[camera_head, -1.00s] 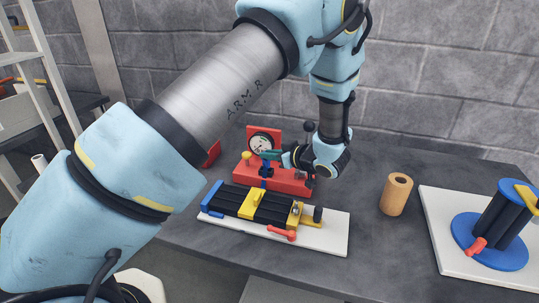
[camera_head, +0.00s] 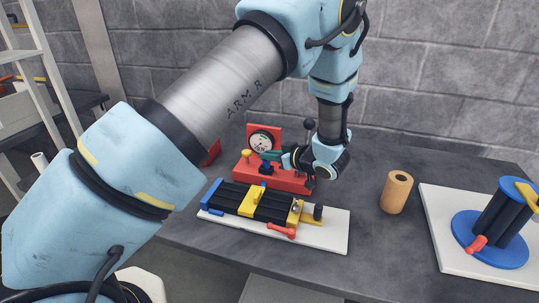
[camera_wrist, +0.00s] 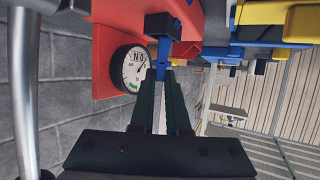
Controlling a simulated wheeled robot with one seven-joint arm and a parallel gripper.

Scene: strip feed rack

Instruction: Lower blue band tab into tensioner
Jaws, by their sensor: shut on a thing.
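The red tensioner (camera_head: 291,180) with its round dial gauge (camera_head: 262,142) stands behind the black bed on the bench. My gripper (camera_head: 272,155) reaches in from the right above the tensioner, close in front of the gauge. In the wrist view, its two dark green fingers (camera_wrist: 163,72) are shut on the blue band tab (camera_wrist: 162,50), near the gauge. The tab shows as a small blue piece (camera_head: 266,167) below the fingertips in the head view. Whether it touches the tensioner's seat cannot be told; the fingers and red body hide the contact.
The black strip bed with a yellow clamp (camera_head: 251,202) and red lever (camera_head: 281,230) lies on a white board (camera_head: 333,234) in front. A tan roll (camera_head: 396,192) and a blue-based reel (camera_head: 490,241) stand right. Bare bench lies between board and roll.

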